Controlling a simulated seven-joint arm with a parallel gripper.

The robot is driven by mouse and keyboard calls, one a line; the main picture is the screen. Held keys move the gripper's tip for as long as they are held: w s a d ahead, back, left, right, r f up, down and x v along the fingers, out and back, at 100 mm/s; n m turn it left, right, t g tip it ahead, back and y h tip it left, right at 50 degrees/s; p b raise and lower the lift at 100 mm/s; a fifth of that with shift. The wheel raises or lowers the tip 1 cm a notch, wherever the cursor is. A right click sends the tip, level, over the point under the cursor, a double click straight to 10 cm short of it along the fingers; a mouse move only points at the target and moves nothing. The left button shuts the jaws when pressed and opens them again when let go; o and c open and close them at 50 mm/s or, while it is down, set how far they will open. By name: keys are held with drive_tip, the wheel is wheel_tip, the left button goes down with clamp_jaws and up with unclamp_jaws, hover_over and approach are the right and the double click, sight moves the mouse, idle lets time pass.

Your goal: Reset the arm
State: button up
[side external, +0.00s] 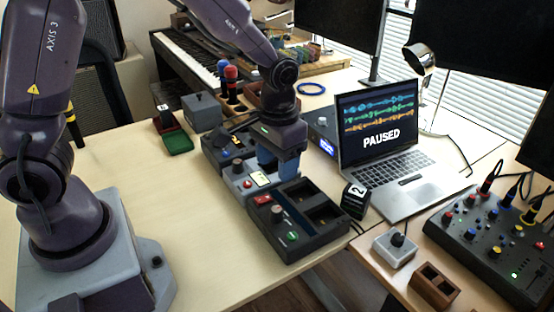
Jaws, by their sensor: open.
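My gripper (277,164) points down, its two blue fingers apart, with nothing seen between them. It is over the middle box (236,183) of a row of dark control boxes; I cannot tell whether the fingertips touch it. The front box (296,243) carries a red button (263,199), a round knob (277,213), a green button (293,236) and two open wells. The rear box (216,150) is partly hidden behind my gripper and arm.
A laptop (405,180) reading "PAUSED" stands right of the boxes, with a black block (356,200) marked 2 beside it. A mixer (490,245), a small grey knob box (394,248) and a wooden holder (434,287) are at right.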

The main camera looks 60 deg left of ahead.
drive_tip(key=s+a+r+t, duration=0.1)
drive_tip(key=s+r+t, duration=0.1)
drive_tip(key=s+r, duration=0.5)
drive_tip(key=s+a+r+m+t, duration=0.1)
drive_tip(key=s+a+r+t, duration=0.1)
drive_tip(key=s+r, duration=0.6)
drive_tip(key=shift+s+r+t, duration=0.15)
drive_tip(key=shift+r+t, duration=0.65)
drive_tip(key=shift+r, duration=0.05)
